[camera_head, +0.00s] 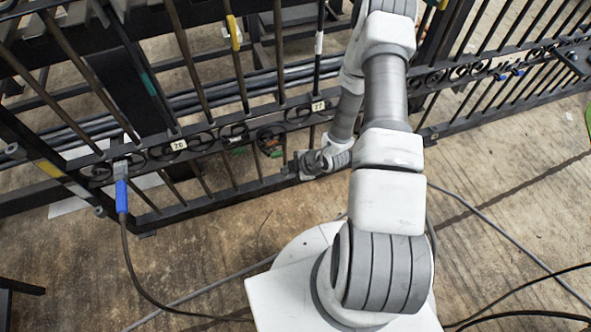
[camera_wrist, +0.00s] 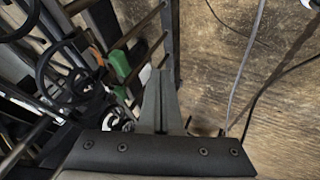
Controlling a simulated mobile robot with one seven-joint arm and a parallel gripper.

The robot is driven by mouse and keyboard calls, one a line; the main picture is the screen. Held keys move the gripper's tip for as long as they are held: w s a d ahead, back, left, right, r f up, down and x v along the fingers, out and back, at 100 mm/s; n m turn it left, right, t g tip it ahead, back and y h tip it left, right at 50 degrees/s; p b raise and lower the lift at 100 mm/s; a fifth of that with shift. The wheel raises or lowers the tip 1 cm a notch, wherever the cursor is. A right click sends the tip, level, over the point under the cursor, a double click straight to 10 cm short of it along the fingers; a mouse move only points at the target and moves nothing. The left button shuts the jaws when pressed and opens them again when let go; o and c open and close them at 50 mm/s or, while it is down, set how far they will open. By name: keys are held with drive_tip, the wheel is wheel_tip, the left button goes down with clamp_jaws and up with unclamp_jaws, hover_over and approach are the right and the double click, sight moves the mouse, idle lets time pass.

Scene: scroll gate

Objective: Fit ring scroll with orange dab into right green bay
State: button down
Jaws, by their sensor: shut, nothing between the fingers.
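A dark iron gate fills the upper part of the head view, with a band of ring scrolls (camera_head: 160,153) between its bars. In the wrist view, a black ring scroll (camera_wrist: 43,66) stands at the left, and an orange dab (camera_wrist: 97,55) shows beside a green piece (camera_wrist: 120,66). Small green and orange marks (camera_head: 275,152) also show on the gate in the head view, left of my gripper (camera_head: 292,166). My gripper (camera_wrist: 163,72) is shut and empty, its fingertips right of the green piece. I cannot tell whether the dab is on a loose scroll or which bay is the right one.
A blue plug (camera_head: 121,195) with a dark cable hangs at the gate's left. Number plates 76 (camera_head: 178,145) and 77 (camera_head: 318,105) sit on the rail. Cables cross the wooden floor (camera_head: 490,190) at right.

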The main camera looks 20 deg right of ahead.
sight(278, 153)
drive_tip(key=shift+w+r+b, duration=0.15)
drive_tip(key=shift+w+b, duration=0.25)
drive_tip(key=shift+w, duration=1.6)
drive_tip(key=shift+w+d+p, duration=0.1)
drive_tip(key=shift+w+p, duration=0.3)
drive_tip(key=shift+w, duration=1.15)
drive_tip(key=shift+s, duration=0.15)
